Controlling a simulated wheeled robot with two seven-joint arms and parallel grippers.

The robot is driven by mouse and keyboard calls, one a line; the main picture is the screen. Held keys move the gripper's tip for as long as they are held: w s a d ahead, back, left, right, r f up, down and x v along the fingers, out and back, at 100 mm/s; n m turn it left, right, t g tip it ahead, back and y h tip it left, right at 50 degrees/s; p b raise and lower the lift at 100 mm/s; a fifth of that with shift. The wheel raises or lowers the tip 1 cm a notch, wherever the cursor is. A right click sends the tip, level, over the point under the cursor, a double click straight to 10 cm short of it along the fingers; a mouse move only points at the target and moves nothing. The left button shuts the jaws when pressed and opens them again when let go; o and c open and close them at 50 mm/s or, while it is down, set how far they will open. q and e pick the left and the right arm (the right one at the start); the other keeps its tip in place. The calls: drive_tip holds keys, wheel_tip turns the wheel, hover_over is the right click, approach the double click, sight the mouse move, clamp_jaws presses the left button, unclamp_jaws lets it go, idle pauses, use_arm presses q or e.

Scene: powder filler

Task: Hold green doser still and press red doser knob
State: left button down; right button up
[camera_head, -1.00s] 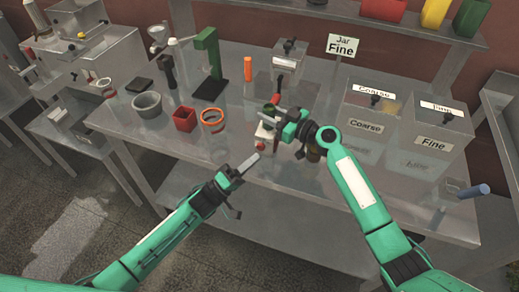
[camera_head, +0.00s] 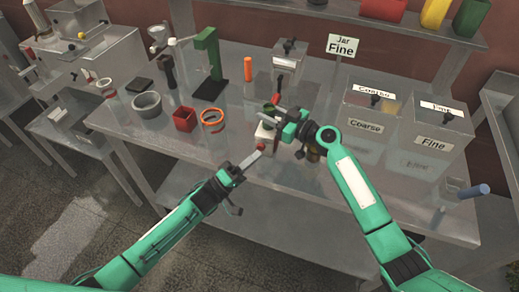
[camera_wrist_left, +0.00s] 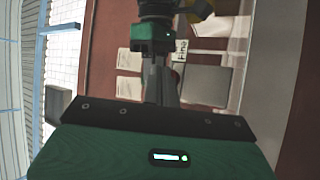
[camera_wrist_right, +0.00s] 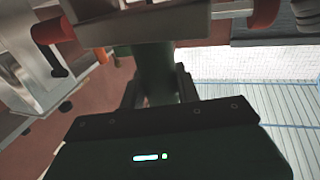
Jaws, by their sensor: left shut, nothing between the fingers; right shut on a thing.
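The green doser (camera_head: 271,107) stands at the table's front middle, mostly hidden behind my right gripper (camera_head: 281,114). My right gripper is shut on it; in the right wrist view a dark green body (camera_wrist_right: 155,75) fills the space between the fingers. Just below in the head view is a small pale block (camera_head: 265,131) with the red doser knob (camera_head: 261,147) at its front. My left gripper (camera_head: 256,156) is shut and empty, its tips at the red knob. I cannot tell whether they touch it.
To the left stand a red cup (camera_head: 185,119), an orange-and-white ring (camera_head: 212,120), a grey bowl (camera_head: 147,104) and a green stand (camera_head: 212,60). The Coarse bin (camera_head: 366,127) and Fine bin (camera_head: 433,143) stand to the right. The table's front edge lies close under both grippers.

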use_arm(q)
drive_tip(key=shift+w+d+r, duration=0.1)
drive_tip(key=shift+w+r, duration=0.05)
drive_tip(key=shift+w, duration=0.6)
idle(0.9)
drive_tip(key=shift+s, duration=0.15)
drive_tip(key=shift+s+f, duration=0.5)
drive_tip(key=shift+f, duration=0.2)
drive_tip(key=shift+s+a, duration=0.25)
drive_tip(key=shift+s, duration=0.15)
drive_tip(key=shift+s+f, duration=0.1)
drive_tip(key=shift+s, duration=0.1)
drive_tip(key=shift+s+a+r, duration=0.1)
drive_tip(key=shift+s+a, duration=0.1)
drive_tip(key=shift+s, duration=0.5)
drive_tip(key=shift+s+a+r, duration=0.1)
drive_tip(key=shift+s+a, duration=0.1)
drive_tip(key=shift+s, duration=0.5)
drive_tip(key=shift+s+a+r, duration=0.1)
drive_tip(key=shift+s+a, duration=0.1)
drive_tip(key=shift+s, duration=0.5)
idle(0.7)
